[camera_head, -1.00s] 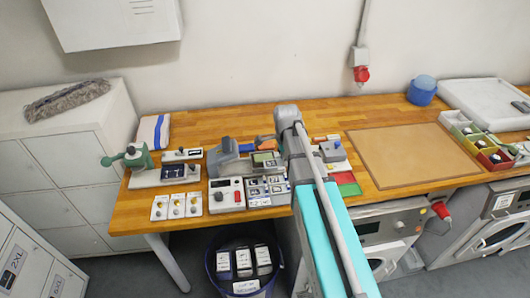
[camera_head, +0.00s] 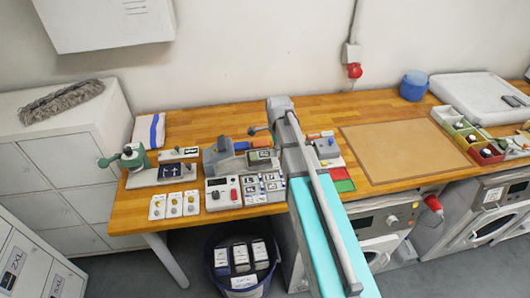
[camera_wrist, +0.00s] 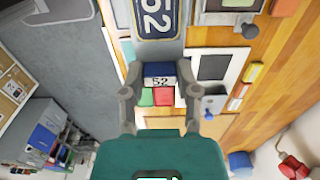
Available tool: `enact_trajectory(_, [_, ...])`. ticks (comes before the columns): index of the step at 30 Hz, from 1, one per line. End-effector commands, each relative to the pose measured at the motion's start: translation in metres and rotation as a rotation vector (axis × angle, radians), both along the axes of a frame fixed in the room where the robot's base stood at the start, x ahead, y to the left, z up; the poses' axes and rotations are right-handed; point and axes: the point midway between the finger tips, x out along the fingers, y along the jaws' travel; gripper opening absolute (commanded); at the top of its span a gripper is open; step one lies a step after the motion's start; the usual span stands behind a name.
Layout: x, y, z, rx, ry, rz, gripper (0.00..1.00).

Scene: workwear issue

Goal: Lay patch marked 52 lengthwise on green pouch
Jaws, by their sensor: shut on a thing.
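In the wrist view my gripper (camera_wrist: 160,92) has its two fingers closed on a small block (camera_wrist: 160,74), dark blue above with a white face marked 52. Beyond the block are a green patch of surface (camera_wrist: 146,97) and a red one beside it. In the head view a flat green piece (camera_head: 344,186) lies at the table's front edge, with a red piece just behind it. I cannot tell whether this green piece is the pouch. My arm hides part of the table there, and the held block is not clear in this view.
On the table are a tray of small marked pieces (camera_head: 264,188), a grey press (camera_head: 222,158) and a green-handled device (camera_head: 128,158). A tan board (camera_head: 402,152) lies bare to the right, before coloured bins (camera_head: 485,156).

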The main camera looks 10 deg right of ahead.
Motion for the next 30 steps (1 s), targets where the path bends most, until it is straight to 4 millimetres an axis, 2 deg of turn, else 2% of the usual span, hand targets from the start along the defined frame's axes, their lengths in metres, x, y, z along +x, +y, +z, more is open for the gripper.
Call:
enact_trajectory(1, [0.011,0.000,-0.006,0.000,0.000,0.000,0.23])
enact_trajectory(13, [0.080,0.002,-0.038,0.000,0.000,-0.001,0.23])
enact_trajectory(24, [0.106,0.002,-0.074,0.000,0.000,-0.001,0.23])
enact_trajectory(30, [0.115,0.002,-0.083,0.000,0.000,-0.002,0.23])
